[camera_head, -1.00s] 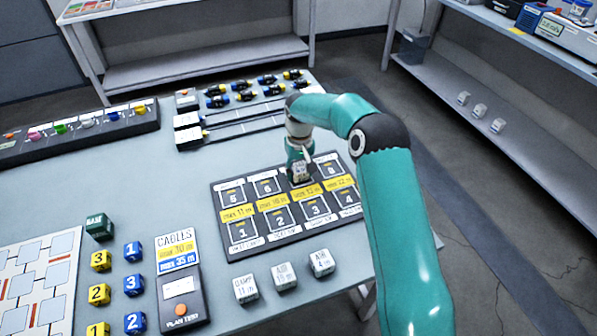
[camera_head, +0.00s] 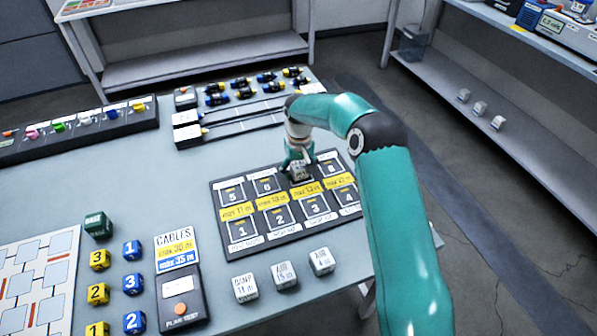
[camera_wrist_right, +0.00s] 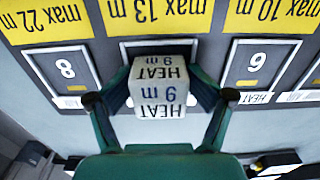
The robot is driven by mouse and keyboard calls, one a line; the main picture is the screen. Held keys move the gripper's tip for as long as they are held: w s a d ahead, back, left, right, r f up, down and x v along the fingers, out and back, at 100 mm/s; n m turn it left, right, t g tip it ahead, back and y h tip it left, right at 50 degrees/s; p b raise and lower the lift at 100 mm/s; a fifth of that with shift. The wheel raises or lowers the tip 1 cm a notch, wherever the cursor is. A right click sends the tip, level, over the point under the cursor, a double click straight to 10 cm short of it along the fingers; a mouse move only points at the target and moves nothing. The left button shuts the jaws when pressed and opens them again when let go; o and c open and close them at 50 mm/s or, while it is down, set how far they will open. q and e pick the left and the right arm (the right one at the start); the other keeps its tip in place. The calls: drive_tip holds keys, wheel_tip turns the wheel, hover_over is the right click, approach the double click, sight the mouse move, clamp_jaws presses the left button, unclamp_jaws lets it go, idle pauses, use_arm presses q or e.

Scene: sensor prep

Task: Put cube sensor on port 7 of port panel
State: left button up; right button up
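The white cube sensor, marked HEAT (camera_wrist_right: 158,88), sits on the back row of the port panel (camera_head: 222,192), between ports 6 and 8, where port 7 is; it covers that port's number. It also shows in the head view (camera_head: 300,173), partly hidden by my gripper. My right gripper (camera_head: 299,166) is right above it, pointing down, with its fingers spread on either side of the cube. In the right wrist view, the right gripper (camera_wrist_right: 160,90) looks open around the cube. My left gripper is not in view.
White cubes marked DAMP (camera_head: 245,288) and AIR (camera_head: 284,275) stand in front of the panel, with a further AIR cube (camera_head: 321,261). A plan test device (camera_head: 181,300) stands left of them. Ports 1 to 6 and 8 are bare.

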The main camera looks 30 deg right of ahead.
sight(299, 165)
wheel_tip(299, 165, up, 2)
drive_tip(key=shift+w, duration=0.15)
wheel_tip(299, 165, up, 11)
idle(0.7)
